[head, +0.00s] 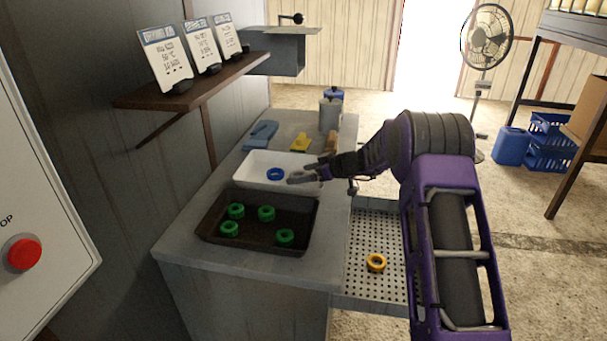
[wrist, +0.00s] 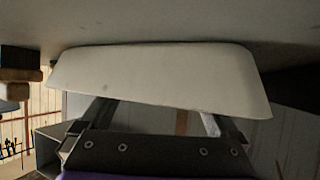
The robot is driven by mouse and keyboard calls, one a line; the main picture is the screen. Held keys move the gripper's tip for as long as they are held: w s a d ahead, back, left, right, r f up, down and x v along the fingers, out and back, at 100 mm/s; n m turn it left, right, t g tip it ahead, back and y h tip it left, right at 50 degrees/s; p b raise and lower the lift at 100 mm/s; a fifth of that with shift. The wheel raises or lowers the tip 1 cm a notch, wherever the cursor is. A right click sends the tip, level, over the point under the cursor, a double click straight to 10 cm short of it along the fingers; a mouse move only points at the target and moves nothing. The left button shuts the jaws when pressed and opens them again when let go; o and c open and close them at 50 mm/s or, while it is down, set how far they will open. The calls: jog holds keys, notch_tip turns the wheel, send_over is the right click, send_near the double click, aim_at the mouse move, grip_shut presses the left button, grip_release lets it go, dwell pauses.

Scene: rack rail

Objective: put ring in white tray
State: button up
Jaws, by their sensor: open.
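The white tray (head: 255,158) stands on the grey counter. A blue ring (head: 275,174) lies inside it, left of my gripper. My gripper (head: 303,177) is at the tray's right side, with its fingers toward the tray; whether it touches is unclear. In the wrist view the pale tray wall (wrist: 155,75) lies just ahead of my spread fingers (wrist: 155,113), with nothing visible between them. A yellow ring (head: 376,256) lies on the perforated shelf at the counter's right. Several green rings (head: 229,229) are in the dark tray. No ring shows in the wrist view.
The dark tray (head: 255,251) stands in front of the white tray. A wooden wall shelf (head: 190,85) with cards overhangs at left. The perforated shelf (head: 371,290) is mostly bare.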

jog(key=v, duration=1.2)
jog(key=shift+b, duration=0.4)
